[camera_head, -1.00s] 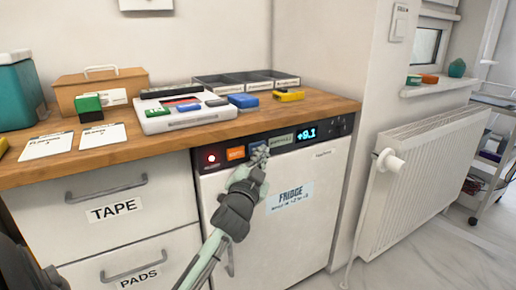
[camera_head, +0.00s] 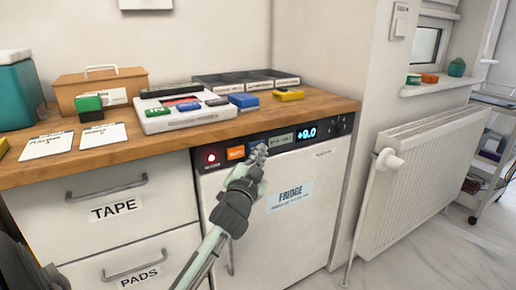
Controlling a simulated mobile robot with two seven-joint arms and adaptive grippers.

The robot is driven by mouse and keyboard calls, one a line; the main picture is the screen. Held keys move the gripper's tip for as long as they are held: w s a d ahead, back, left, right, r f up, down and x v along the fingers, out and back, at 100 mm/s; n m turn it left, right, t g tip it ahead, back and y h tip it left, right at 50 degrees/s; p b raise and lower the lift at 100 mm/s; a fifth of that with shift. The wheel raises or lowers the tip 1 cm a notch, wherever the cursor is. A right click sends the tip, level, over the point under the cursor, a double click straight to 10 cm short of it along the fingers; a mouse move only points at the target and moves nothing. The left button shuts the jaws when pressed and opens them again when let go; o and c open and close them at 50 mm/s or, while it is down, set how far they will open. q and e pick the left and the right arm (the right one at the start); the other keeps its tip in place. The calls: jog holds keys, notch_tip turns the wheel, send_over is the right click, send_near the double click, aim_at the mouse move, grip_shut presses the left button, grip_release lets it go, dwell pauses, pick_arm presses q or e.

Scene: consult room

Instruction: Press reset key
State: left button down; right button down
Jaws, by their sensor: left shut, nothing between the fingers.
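The fridge (camera_head: 290,225) stands under the wooden counter, with a dark control strip along its top edge. The strip holds a lit red lamp (camera_head: 211,157), an orange key (camera_head: 236,153), a blue key mostly hidden behind my fingertips, a small grey-green screen (camera_head: 281,140) and a display (camera_head: 307,131) reading +9.0. The key labels are too small to read. My left gripper (camera_head: 259,153) is shut and empty, its tips in front of or at the blue key; I cannot tell whether they touch it. My right gripper is not in view.
The counter (camera_head: 190,135) above carries a white tray with colored blocks, a dark divided organizer (camera_head: 246,80), a yellow block (camera_head: 288,95) and a wooden box (camera_head: 100,88). Drawers marked TAPE and PADS are left of the fridge. A white radiator (camera_head: 440,165) stands to the right.

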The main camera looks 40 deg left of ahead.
pick_arm(q)
jog(key=shift+a, duration=0.2)
jog(key=shift+d, duration=0.15)
dwell(0.3)
jog(key=shift+s+d, duration=0.35)
jog(key=shift+d, duration=0.4)
jog(key=shift+d, duration=0.1)
jog(key=d, duration=0.1)
jog(key=s+d, duration=0.1)
jog(key=d, duration=0.1)
jog(key=s+d, duration=0.1)
jog(key=shift+d, duration=0.2)
dwell(0.6)
